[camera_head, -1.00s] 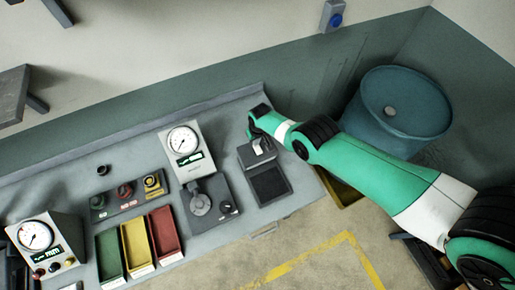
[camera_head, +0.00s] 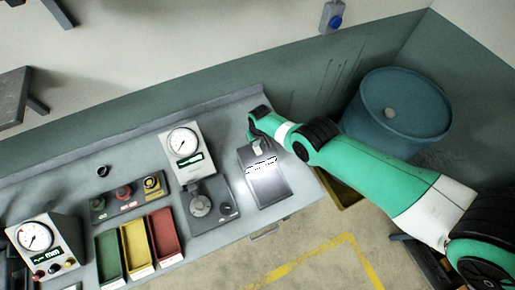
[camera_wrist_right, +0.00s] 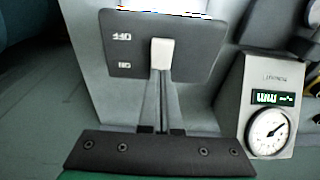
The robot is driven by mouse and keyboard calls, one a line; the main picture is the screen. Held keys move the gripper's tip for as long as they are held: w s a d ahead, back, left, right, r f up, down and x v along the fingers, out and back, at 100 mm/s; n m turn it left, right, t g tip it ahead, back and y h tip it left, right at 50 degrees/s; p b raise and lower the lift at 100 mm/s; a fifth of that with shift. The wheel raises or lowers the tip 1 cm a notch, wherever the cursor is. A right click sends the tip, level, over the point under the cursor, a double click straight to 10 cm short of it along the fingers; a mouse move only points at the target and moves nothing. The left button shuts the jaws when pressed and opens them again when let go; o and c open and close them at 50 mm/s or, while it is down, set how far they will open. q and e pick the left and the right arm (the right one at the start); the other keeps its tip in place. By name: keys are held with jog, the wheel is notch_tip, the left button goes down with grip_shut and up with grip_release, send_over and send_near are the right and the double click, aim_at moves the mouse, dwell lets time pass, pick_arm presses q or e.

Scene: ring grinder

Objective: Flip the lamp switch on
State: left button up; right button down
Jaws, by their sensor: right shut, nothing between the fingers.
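In the right wrist view the lever (camera_wrist_right: 161,53) stands on the switch plate (camera_wrist_right: 195,48) beside the OFF and ON labels. My right gripper (camera_wrist_right: 161,82) is shut and empty, its fingertips right at the lever; I cannot tell if they touch it. The right gripper also shows in the head view (camera_head: 251,137) behind the switch. My left gripper is not in view.
A gauge box (camera_head: 183,149) and a dark grinder plate (camera_head: 222,205) stand left of the lamp. Green (camera_head: 111,250), yellow (camera_head: 136,243) and red (camera_head: 164,233) trays lie farther left. A blue barrel (camera_head: 400,115) stands beyond the bench, behind my right arm.

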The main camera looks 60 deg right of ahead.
notch_tip(320, 180, up, 6)
jog(key=p, duration=0.5)
jog(key=shift+f, duration=0.1)
